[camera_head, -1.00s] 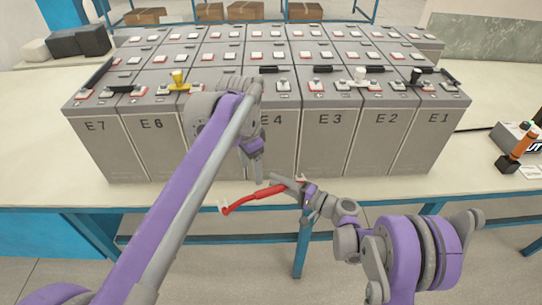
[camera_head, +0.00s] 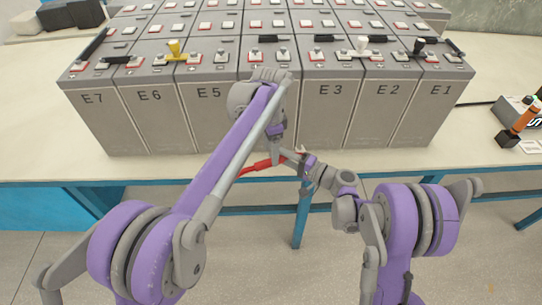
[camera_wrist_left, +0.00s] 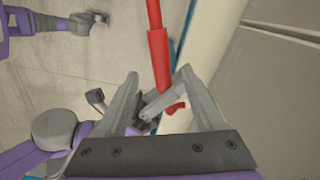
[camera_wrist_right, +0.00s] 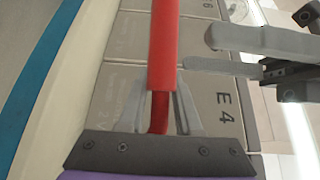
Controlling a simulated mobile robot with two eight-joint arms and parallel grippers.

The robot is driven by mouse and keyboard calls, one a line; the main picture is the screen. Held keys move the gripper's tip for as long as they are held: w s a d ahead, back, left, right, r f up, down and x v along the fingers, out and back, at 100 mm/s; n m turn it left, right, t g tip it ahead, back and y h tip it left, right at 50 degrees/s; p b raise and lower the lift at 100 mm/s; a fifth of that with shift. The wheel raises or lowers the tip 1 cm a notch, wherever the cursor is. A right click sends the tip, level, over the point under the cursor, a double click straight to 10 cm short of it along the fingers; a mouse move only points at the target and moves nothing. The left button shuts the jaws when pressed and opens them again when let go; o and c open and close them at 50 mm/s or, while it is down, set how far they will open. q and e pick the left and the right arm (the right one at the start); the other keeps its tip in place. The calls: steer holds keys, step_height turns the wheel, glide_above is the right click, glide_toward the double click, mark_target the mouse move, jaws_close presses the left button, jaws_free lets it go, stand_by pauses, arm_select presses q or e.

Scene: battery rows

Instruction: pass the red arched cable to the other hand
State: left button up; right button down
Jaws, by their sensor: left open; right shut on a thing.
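The red arched cable (camera_head: 258,166) is held in the air in front of the battery table's front edge. My right gripper (camera_head: 290,157) is shut on it near one end; the right wrist view shows the cable (camera_wrist_right: 164,45) running away from between its fingers (camera_wrist_right: 157,95). My left gripper (camera_head: 275,158) is open beside the cable. In the left wrist view the cable (camera_wrist_left: 158,55) passes between its open fingers (camera_wrist_left: 160,78). In the right wrist view its fingertips (camera_wrist_right: 205,52) are close to the cable's right side; contact cannot be told. My left arm hides part of the cable in the head view.
Grey battery blocks (camera_head: 332,115) stand in rows on the table (camera_head: 445,160) just behind the grippers. Yellow (camera_head: 176,52), white and black connectors sit on top. An orange-handled tool (camera_head: 518,122) is at the right. The floor in front is clear.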

mark_target(266, 161)
arm_select(q)
steer(key=shift+f, duration=1.65)
steer(key=shift+s, duration=0.1)
jaws_close()
steer(key=shift+s+d, duration=0.1)
steer(key=shift+d, duration=0.05)
arm_select(e)
steer(key=shift+w, duration=0.1)
steer(key=c, duration=0.9)
jaws_free()
steer(key=o, duration=0.4)
